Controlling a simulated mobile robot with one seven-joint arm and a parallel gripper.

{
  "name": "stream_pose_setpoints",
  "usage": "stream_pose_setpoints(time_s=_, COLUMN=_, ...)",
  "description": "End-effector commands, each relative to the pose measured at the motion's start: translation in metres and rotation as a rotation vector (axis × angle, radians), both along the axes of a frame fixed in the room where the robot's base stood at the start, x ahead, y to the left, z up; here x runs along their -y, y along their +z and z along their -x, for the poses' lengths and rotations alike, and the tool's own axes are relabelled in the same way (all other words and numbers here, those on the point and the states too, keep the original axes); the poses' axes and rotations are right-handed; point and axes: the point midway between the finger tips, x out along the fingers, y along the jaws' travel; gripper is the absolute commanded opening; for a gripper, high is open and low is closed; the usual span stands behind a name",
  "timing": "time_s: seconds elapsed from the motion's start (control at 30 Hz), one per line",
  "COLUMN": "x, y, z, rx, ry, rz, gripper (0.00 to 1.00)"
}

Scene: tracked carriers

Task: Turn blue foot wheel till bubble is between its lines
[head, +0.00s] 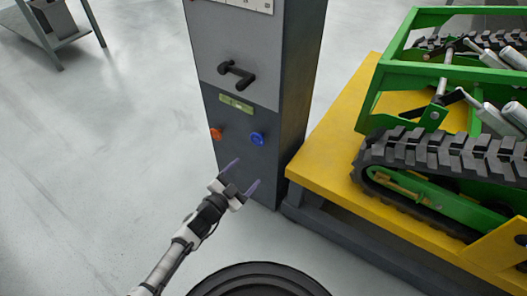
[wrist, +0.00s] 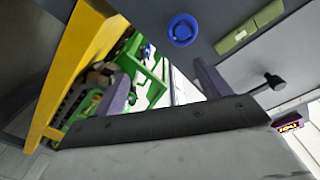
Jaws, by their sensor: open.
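The blue foot wheel (head: 257,138) sits low on the right of the grey cabinet's front. It also shows near the top of the wrist view (wrist: 183,30). The green level vial (head: 236,103) is above it, and shows at the upper right of the wrist view (wrist: 236,39). The bubble and its lines are too small to make out. My gripper (head: 242,175) is open and empty, in front of the cabinet. In the head view it appears below and slightly left of the blue wheel, apart from it.
An orange wheel (head: 216,133) is left of the blue one. A black handle (head: 236,75) sticks out above the vial. Right of the cabinet (head: 293,95), a yellow platform (head: 325,150) bears a green tracked carrier (head: 440,195).

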Motion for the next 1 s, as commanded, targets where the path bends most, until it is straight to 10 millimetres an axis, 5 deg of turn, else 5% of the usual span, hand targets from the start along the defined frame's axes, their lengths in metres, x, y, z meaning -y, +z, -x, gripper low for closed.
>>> stream_pose_setpoints(time_s=0.1, x=-0.032, y=0.005, z=-0.021, rx=0.019, ry=0.032, rz=-0.03, gripper=0.75)
stream_pose_setpoints(time_s=0.2, x=-0.039, y=0.011, z=-0.03, rx=0.025, ry=0.042, rz=-0.034, gripper=0.75)
stream_pose_setpoints(time_s=1.0, x=0.037, y=0.01, z=-0.13, rx=0.022, ry=0.041, rz=-0.033, gripper=0.75)
